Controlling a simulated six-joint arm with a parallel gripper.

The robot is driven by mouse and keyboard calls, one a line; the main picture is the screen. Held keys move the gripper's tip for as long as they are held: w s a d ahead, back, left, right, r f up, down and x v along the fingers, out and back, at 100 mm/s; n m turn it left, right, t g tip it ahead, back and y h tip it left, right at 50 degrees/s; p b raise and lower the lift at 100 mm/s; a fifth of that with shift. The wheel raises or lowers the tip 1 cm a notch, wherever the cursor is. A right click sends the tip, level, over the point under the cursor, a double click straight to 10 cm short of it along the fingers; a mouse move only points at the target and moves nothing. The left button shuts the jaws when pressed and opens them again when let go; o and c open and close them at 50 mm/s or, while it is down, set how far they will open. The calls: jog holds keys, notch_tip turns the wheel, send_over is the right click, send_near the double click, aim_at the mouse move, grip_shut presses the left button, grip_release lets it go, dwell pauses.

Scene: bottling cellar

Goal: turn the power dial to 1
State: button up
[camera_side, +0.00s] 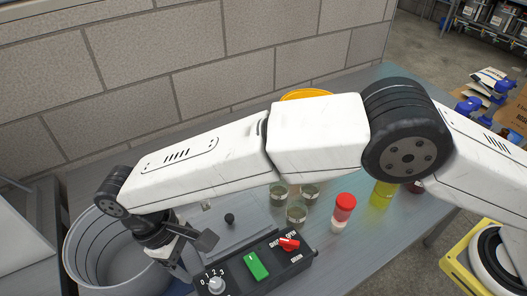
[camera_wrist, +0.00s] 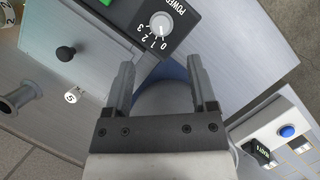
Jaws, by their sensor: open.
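The power dial is a pale round knob (camera_side: 216,286) at the front left end of a dark control panel (camera_side: 282,268), with numbers 0 to 3 around it. In the wrist view the dial (camera_wrist: 161,24) is at the top centre, its numbers upside down. Its mark seems to point near 0, but it is too small to be sure. My gripper (camera_wrist: 162,70) is open and empty, its two fingers apart, with the dial beyond the fingertips and not touched. In the side view my gripper (camera_side: 190,252) hangs just behind and left of the dial.
A grey bin (camera_side: 82,256) stands close left of my gripper. Several jars (camera_side: 297,212) and a red-topped bottle (camera_side: 343,208) stand behind. A white box with a blue button (camera_wrist: 287,131) is at lower right.

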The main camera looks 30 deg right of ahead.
aim_at(215, 283)
jog(key=shift+s+f, duration=0.1)
jog(key=shift+x, duration=3.8)
grip_shut()
